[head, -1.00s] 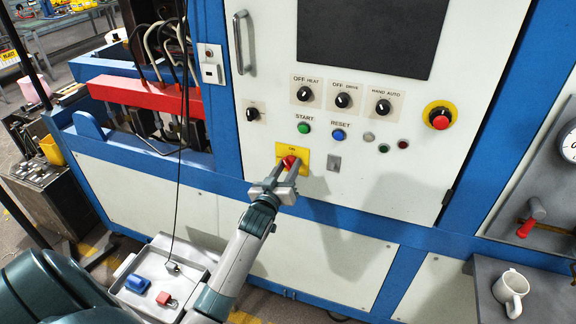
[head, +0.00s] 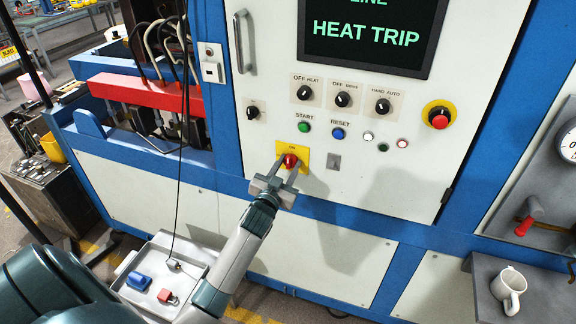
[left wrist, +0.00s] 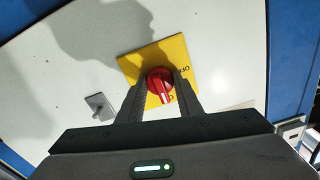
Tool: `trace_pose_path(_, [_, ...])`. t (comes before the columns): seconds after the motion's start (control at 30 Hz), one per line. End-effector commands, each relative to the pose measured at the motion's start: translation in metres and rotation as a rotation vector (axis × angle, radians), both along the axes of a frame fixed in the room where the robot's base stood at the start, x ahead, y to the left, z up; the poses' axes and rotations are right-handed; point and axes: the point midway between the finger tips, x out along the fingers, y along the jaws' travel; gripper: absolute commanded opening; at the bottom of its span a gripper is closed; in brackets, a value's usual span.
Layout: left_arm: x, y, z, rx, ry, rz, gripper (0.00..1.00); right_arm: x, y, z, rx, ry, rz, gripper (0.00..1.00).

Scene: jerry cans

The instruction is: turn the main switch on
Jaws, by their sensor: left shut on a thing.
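The main switch is a red rotary knob (head: 290,161) on a yellow plate (head: 304,157), low on the white panel of the blue machine. My left gripper (head: 288,166) is shut on the knob, with one finger on each side. The left wrist view also shows the knob (left wrist: 160,84) between the two dark fingers (left wrist: 159,92). The screen (head: 366,33) above is lit and reads "HEAT TRIP" in green. My right gripper is not in view.
Above the switch are a green start button (head: 305,127), a blue reset button (head: 338,134), small lamps (head: 369,136) and several black selectors (head: 343,100). A red emergency button (head: 439,118) is to the right. A tray (head: 204,256) stands lower left; a mug (head: 509,288) stands lower right.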

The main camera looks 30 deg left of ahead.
Motion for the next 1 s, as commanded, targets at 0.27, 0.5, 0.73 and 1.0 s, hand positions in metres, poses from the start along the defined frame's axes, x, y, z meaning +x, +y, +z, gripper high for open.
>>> trace_pose_path(0.27, [0.000,0.000,0.000,0.002,0.000,0.000,0.44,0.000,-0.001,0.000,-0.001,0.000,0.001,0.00])
trace_pose_path(0.5, [0.000,0.000,0.000,0.000,0.000,0.000,0.51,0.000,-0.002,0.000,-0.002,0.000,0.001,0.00])
trace_pose_path(0.73, [-0.004,-0.001,-0.001,0.000,0.000,0.000,0.51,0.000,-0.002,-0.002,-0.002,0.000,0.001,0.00])
trace_pose_path(1.0, [-0.028,-0.007,-0.003,0.000,0.000,0.000,0.51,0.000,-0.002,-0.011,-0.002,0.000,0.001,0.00])
